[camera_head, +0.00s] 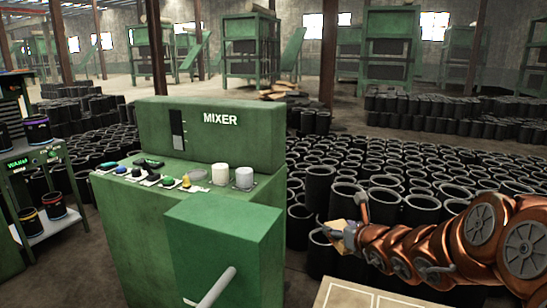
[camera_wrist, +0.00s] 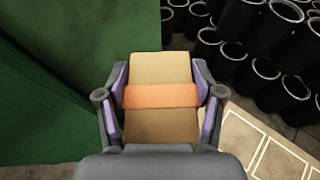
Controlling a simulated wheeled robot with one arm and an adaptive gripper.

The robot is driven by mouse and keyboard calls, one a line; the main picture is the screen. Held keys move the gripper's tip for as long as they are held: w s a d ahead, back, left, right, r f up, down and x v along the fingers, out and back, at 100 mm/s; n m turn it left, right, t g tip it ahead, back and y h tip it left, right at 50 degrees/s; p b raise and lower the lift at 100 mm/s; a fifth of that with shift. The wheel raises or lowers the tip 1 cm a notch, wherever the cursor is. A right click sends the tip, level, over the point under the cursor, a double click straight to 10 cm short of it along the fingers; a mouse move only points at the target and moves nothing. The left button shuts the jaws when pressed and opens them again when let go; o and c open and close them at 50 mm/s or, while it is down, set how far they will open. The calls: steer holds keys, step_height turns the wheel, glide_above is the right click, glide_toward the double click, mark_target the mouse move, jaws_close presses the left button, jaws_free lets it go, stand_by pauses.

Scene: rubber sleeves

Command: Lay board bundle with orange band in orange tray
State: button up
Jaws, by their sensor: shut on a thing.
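My gripper (camera_wrist: 161,94) is shut on the board bundle (camera_wrist: 160,68), a tan block with an orange band around its middle. The pads press on its left and right sides. In the head view my gripper (camera_head: 350,228) is at the right, in front of the black sleeves and right of the green mixer. A small tan part of the bundle (camera_head: 337,229) shows at its tip, held in the air. I see no orange tray in either view.
The green mixer (camera_head: 212,135) has several small items and two pale cups (camera_head: 220,173) on its ledge. A tan board with white outlines (camera_head: 350,293) lies low at the front right. Many black sleeves (camera_head: 400,180) crowd the floor behind. A green cart (camera_head: 35,165) stands left.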

mark_target(340, 227)
step_height(340, 227, up, 16)
steer(key=p, duration=1.4)
steer(key=shift+p, duration=0.35)
